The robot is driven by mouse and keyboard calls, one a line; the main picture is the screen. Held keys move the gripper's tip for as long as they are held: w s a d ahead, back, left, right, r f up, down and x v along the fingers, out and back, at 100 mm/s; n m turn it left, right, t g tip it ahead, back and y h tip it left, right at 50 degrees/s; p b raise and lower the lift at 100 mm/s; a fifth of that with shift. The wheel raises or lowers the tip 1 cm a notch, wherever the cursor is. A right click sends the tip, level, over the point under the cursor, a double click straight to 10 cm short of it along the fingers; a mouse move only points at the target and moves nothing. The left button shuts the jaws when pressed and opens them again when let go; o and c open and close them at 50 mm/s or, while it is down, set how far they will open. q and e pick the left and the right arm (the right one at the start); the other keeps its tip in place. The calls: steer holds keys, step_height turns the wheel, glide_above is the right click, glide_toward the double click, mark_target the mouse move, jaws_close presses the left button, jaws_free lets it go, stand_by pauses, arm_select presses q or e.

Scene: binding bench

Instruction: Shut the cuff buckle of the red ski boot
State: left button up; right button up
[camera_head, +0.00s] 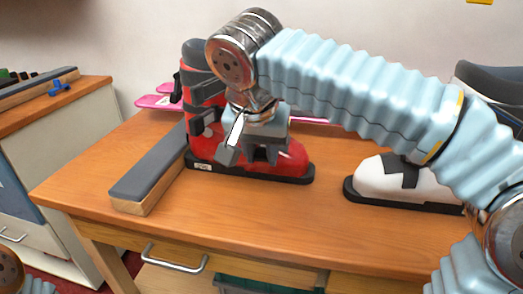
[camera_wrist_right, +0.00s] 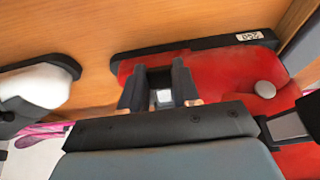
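The red ski boot (camera_head: 291,160) stands upright on the wooden bench, toe to the right, with a dark grey liner at its top. My right gripper (camera_head: 265,154) is in front of the boot's lower shell and hides much of it. In the right wrist view its two dark fingers (camera_wrist_right: 158,94) are apart over the red shell, with a small silver piece visible between them. Dark buckle parts (camera_head: 197,127) show on the boot's left side. The cuff is partly covered by my arm, so I cannot tell how its buckle lies. My left gripper is out of view.
A white ski boot (camera_head: 379,181) stands at the right, partly behind my arm. A grey-topped wooden block (camera_head: 150,176) lies left of the red boot. Pink items (camera_head: 152,101) lie at the back. The bench front is clear.

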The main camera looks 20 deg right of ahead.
jaws_close()
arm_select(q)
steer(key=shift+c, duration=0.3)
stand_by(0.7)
